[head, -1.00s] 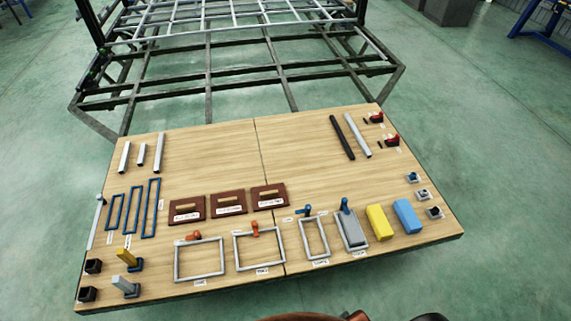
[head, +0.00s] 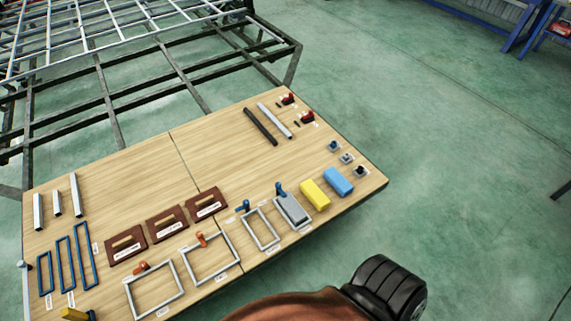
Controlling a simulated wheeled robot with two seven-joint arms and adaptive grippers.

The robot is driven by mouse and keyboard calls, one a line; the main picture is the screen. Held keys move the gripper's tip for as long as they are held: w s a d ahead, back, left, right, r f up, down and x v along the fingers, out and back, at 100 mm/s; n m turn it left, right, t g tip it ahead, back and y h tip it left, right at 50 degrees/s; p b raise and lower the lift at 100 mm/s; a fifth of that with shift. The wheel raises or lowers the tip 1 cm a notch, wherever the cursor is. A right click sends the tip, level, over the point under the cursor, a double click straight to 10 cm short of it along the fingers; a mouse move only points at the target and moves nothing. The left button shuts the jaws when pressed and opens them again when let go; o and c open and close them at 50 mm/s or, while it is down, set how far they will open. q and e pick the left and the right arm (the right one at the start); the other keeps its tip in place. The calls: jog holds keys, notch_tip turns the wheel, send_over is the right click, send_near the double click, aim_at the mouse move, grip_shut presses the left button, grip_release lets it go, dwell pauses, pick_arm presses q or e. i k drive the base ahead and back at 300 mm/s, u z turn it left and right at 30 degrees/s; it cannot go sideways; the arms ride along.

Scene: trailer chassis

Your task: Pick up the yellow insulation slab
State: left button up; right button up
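The yellow insulation slab (head: 315,195) lies on the right part of the wooden table (head: 160,170), near its front edge. A blue slab (head: 339,182) lies just to its right, with a narrow gap between them. A grey slab inside a light frame (head: 292,208) lies just to its left, with a blue-handled tool at its upper edge. Nothing covers the yellow slab. Neither of my grippers shows in the head view.
Small grey blocks (head: 346,158) and red clamps (head: 307,117) lie behind the slabs. Grey rectangular frames (head: 154,290) and brown boards (head: 166,223) lie to the left. A metal chassis (head: 110,88) stands behind the table.

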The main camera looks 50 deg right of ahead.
aim_at(309, 188)
jog(key=z, duration=1.85)
